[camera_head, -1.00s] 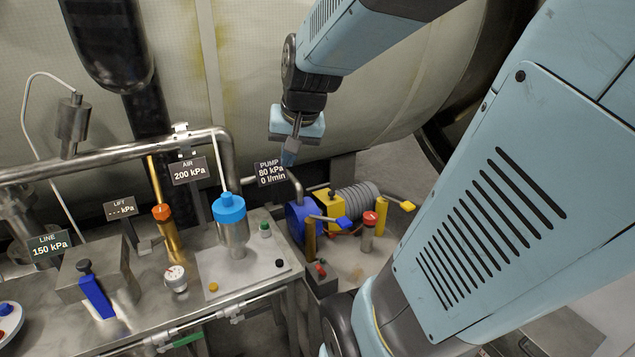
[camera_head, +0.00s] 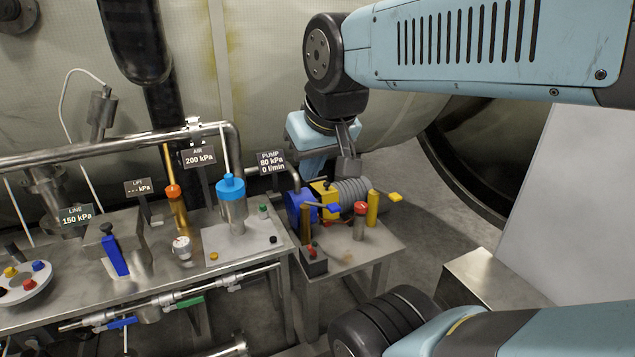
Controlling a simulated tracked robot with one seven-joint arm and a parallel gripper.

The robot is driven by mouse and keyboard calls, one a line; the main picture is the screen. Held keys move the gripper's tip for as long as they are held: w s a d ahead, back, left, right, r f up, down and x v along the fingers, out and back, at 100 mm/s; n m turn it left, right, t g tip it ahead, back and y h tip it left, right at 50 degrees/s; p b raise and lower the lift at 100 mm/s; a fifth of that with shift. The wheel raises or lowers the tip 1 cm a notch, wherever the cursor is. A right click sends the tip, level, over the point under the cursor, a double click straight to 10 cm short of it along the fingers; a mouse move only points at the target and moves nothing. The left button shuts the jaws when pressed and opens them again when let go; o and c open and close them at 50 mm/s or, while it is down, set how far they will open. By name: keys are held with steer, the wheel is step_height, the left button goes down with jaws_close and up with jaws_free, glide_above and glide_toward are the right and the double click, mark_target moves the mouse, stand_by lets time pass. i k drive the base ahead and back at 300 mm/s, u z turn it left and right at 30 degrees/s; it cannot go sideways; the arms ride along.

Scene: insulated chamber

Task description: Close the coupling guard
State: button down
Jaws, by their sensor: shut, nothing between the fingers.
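The coupling guard looks to be the yellow cover (camera_head: 328,197) between the blue pump body (camera_head: 299,207) and the ribbed grey motor (camera_head: 354,192). A small dark knob shows on its top. I cannot tell from this view how far the guard is open. My gripper (camera_head: 349,168) is shut and empty. In the picture it is just above and right of the yellow cover, over the motor; I see no clear contact. The gripper partly hides the area behind the motor.
The pump stands on a small metal table (camera_head: 372,245). Around it are a blue-handled valve (camera_head: 333,208), a red-topped post (camera_head: 360,222), a yellow post (camera_head: 373,207) and a yellow-handled valve (camera_head: 395,197). A blue-capped vessel (camera_head: 231,204) stands left on the bench.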

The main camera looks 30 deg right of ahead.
mark_target(329, 194)
steer(key=k, duration=0.85)
steer(key=z, duration=0.55)
steer(key=i, duration=1.5)
steer(key=u, duration=0.4)
